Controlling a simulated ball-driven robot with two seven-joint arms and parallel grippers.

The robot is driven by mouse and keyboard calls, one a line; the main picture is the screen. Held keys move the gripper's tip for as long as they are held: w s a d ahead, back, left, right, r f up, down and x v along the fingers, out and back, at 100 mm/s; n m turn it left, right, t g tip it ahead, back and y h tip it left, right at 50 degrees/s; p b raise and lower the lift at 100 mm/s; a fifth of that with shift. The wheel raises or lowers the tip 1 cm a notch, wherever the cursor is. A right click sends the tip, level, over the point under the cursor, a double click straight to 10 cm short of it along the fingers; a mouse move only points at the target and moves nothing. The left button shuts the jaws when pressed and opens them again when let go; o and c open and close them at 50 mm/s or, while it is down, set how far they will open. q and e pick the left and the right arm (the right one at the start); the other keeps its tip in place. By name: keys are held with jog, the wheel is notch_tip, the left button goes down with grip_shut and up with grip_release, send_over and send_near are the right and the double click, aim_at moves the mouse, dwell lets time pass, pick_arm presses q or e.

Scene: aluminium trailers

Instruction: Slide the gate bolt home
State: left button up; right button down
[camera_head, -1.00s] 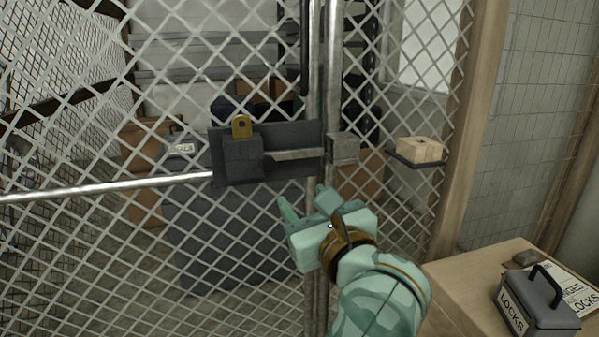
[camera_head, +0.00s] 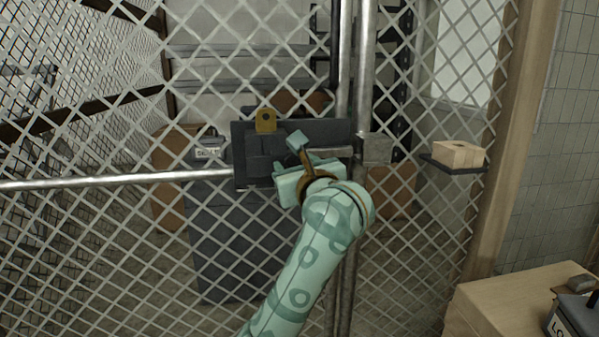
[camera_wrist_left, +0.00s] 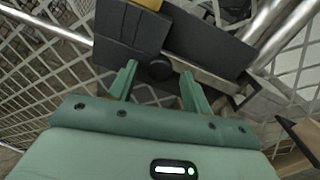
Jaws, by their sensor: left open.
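The gate bolt's dark backplate (camera_head: 325,130) is on the mesh gate, with a block (camera_head: 262,165) at its left and a brass tab (camera_head: 265,121) on top. A grey bolt bar (camera_head: 338,152) runs right towards a square receiver (camera_head: 376,148) on the post. I cannot tell whether its tip is inside the receiver. My left gripper (camera_head: 288,155) is in front of the plate, hiding part of the bar. In the left wrist view its open fingers (camera_wrist_left: 160,86) point at a round black knob (camera_wrist_left: 159,70), which lies between the fingertips. Contact is not clear. My right gripper is out of view.
A horizontal rail (camera_head: 110,182) crosses the gate at left. A small shelf with a wooden block (camera_head: 459,154) is right of the post. A wooden cabinet (camera_head: 510,300) with a dark toolbox (camera_head: 577,318) stands at lower right. Boxes are behind the mesh.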

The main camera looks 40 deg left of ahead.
pick_arm(q)
jog(key=shift+a+r, duration=0.1)
grip_shut()
jog(key=w+d, duration=0.4)
jog(key=shift+w, duration=0.25)
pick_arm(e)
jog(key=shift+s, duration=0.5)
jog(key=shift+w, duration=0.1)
pick_arm(q)
grip_release()
jog(key=shift+w, duration=0.1)
jog(key=shift+d, duration=0.1)
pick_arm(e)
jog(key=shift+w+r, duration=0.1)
